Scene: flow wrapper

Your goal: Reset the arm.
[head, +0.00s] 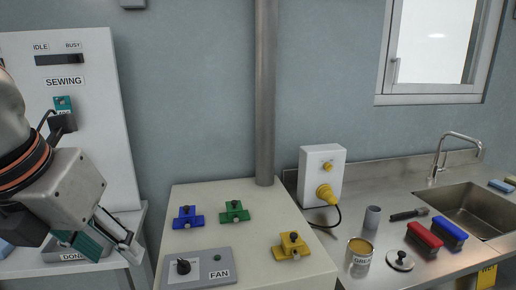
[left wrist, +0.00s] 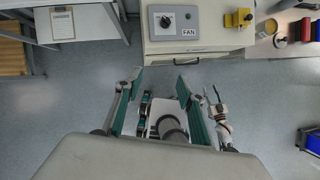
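My left gripper (head: 112,246) is at the lower left of the head view, in front of the white sewing panel and left of the cabinet top. It points downward. In the left wrist view the left gripper (left wrist: 159,78) shows its two teal-padded fingers spread apart with nothing between the tips. Floor lies beyond them, and the front of the cabinet is at the top.
The cabinet top (head: 200,235) holds a blue clamp (head: 187,217), a green clamp (head: 234,211), a yellow clamp (head: 291,246) and the fan switch box (head: 198,268). The sewing panel (head: 95,130) stands at left. A steel counter with sink (head: 470,212), can (head: 358,258) and brushes is at right.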

